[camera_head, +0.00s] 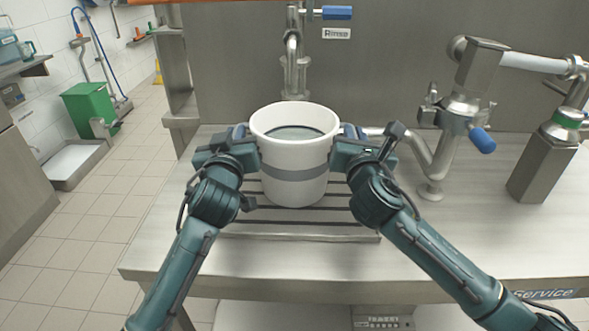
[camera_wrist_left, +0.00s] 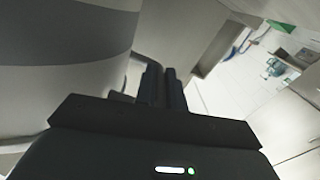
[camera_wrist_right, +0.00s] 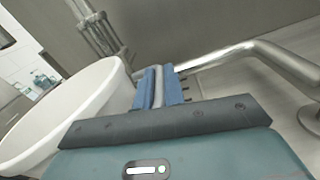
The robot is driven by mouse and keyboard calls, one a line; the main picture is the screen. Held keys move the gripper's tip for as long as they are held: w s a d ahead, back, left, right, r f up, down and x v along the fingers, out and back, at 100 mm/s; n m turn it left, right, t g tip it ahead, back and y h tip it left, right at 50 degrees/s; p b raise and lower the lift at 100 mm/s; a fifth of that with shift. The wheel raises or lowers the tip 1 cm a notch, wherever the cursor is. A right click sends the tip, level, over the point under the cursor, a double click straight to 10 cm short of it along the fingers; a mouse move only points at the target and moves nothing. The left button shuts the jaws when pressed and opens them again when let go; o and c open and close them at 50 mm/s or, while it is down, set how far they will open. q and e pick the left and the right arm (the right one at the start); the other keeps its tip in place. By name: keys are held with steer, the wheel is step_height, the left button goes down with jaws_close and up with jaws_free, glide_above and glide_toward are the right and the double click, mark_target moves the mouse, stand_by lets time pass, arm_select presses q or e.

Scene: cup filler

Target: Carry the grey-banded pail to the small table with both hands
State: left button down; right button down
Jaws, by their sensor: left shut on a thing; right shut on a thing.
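The white pail (camera_head: 294,190) with a grey band stands upright on or just above the slotted grate of the steel counter, under the rinse tap; I cannot tell if its base touches. Grey content shows inside it. My left gripper (camera_head: 240,131) is at the pail's left side, shut on a handle there. In the left wrist view the pail (camera_wrist_left: 60,85) fills the left and the closed fingers (camera_wrist_left: 164,88) are dark. My right gripper (camera_head: 349,131) is shut on the right handle; its blue fingers (camera_wrist_right: 158,88) pinch a grey bar beside the pail's rim (camera_wrist_right: 100,80). The small table is not identifiable.
The rinse tap (camera_head: 292,50) hangs behind and above the pail. A metal pipe with a blue lever (camera_head: 481,139) and a steel canister (camera_head: 543,165) stand to the right. A green bin (camera_head: 90,108) stands on the floor at left. The tiled floor (camera_head: 110,210) left of the counter is clear.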

steer(key=shift+f, duration=0.1)
stand_by(0.7)
